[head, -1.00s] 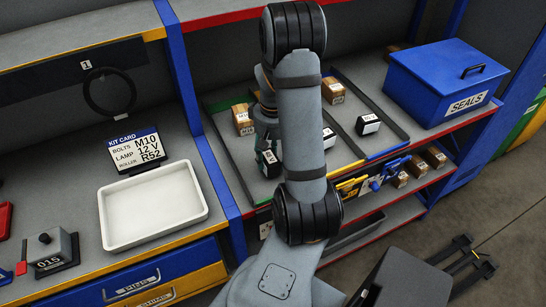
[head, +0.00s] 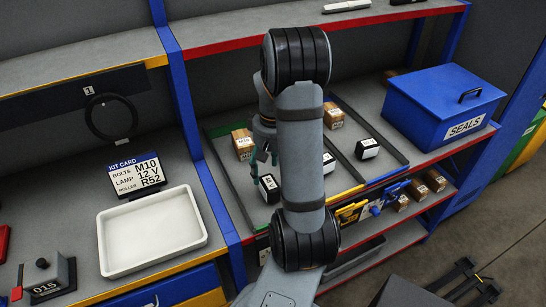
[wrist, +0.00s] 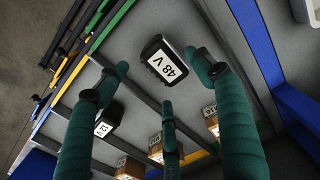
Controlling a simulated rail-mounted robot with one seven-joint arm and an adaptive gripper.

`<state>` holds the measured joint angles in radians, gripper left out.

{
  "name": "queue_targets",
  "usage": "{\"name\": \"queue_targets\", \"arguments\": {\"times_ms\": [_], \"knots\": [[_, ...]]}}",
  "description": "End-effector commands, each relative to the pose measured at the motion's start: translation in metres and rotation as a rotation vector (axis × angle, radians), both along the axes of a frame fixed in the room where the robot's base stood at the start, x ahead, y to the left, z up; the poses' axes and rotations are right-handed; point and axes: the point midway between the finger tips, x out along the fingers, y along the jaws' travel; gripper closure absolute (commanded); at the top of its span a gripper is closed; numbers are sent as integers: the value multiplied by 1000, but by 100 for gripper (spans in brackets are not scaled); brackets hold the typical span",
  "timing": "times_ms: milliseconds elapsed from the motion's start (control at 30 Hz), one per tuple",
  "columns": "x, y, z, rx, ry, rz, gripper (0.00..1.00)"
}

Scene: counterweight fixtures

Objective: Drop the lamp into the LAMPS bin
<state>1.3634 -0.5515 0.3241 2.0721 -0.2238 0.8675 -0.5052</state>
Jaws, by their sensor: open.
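A black box lamp (head: 268,188) with a white label lies at the front left of the shelf tray. In the wrist view a lamp marked 48 V (wrist: 163,62) lies just beyond my fingers, apparently the same one. My gripper (wrist: 158,78) has three green fingers spread open with nothing held. In the head view my gripper (head: 265,157) is just above and behind the left lamp, partly hidden by my arm. No LAMPS label is readable.
A kit card (head: 136,174) reads M10 bolts, 12 V lamp, R52 roller. Thin dividers separate the shelf lanes, with brown boxes (head: 333,115) behind. A blue SEALS bin (head: 430,125) stands at right.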

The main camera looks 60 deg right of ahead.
Motion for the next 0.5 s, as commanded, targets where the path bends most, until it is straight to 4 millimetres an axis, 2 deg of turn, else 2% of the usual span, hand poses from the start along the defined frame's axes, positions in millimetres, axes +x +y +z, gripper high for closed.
{"name": "queue_targets", "arguments": {"times_ms": [33,200,333,400,500], "knots": [[1,-1,13,-4,-6,-1,33],[0,-1,47,-3,-4,-1,33],[0,0,64,-1,-2,0,33],[0,0,69,-1,0,0,29],[0,0,72,0,0,0,28]]}}
